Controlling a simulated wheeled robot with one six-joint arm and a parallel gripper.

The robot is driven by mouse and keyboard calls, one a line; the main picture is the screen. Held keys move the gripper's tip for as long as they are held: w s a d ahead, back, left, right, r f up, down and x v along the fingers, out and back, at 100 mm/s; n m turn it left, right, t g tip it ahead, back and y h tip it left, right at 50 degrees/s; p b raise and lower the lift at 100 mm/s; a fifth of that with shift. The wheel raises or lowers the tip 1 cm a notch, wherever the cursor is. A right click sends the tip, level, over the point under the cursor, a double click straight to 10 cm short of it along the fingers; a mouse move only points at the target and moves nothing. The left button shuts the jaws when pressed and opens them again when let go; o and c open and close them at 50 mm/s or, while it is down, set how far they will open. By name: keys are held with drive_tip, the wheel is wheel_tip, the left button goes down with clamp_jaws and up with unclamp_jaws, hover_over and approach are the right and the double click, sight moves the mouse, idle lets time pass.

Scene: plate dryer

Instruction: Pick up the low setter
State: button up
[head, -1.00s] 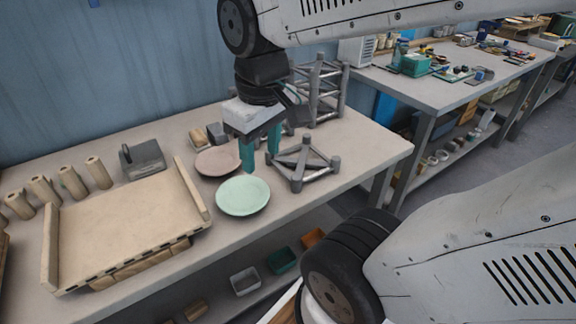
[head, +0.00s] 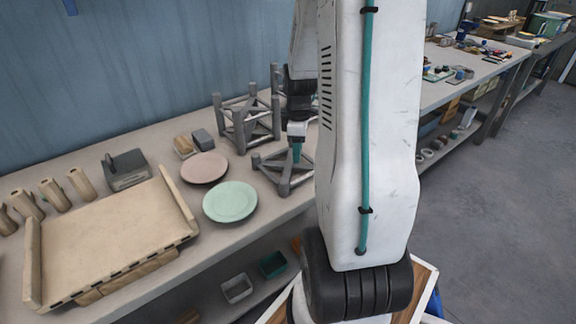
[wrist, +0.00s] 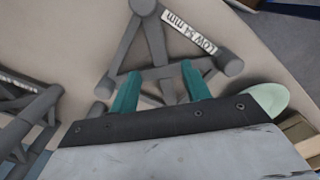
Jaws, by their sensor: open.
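The low setter (head: 284,186) is a low grey frame with short corner posts, standing on the table right of the green plate. The arm hides part of it in the head view. In the wrist view the low setter (wrist: 158,48) shows a white label reading "LOW 54 mm" on one bar. My gripper (wrist: 160,82) is open, its two teal fingers apart over the setter's near part, with grey bars showing between them. I cannot tell whether the fingers touch it. In the head view my gripper (head: 297,152) is just above the setter.
A taller grey setter (head: 239,128) stands behind the low one; it is at left in the wrist view (wrist: 22,125). A green plate (head: 230,202) and a pinkish plate (head: 204,168) lie to the left. A beige tray (head: 110,235) fills the table's left.

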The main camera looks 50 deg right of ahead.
sight(297, 165)
wheel_tip(297, 165, down, 6)
drive_tip(key=shift+r, duration=0.2)
clamp_jaws()
